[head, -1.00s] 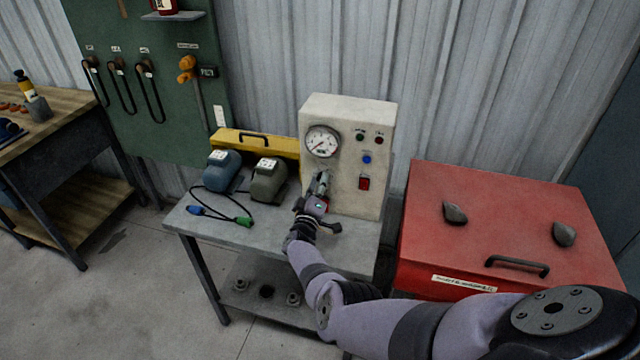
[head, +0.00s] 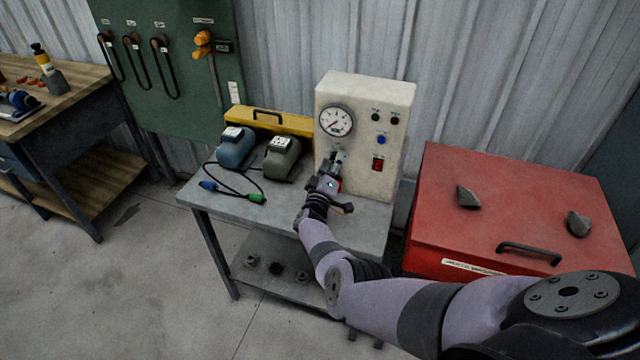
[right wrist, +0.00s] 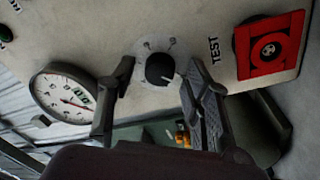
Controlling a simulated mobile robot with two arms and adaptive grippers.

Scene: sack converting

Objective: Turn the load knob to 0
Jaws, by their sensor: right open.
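The load knob (right wrist: 160,69) is a round black knob on a pale dial plate on the cream panel, with a light pointer mark at its side. My right gripper (right wrist: 156,85) is open, with one finger on each side of the knob in the right wrist view; I cannot tell whether either finger touches it. In the head view my right gripper (head: 335,160) is in front of the cream test box (head: 365,100), below the round gauge (head: 335,120), and hides the knob. The gauge also shows in the right wrist view (right wrist: 62,95). My left gripper is not in view.
A red switch (right wrist: 270,48) marked TEST sits beside the knob. Two motors, one blue (head: 235,148) and one grey-green (head: 283,158), stand left of my arm on the grey bench (head: 225,187) with a cable. A red chest (head: 520,195) stands to the right.

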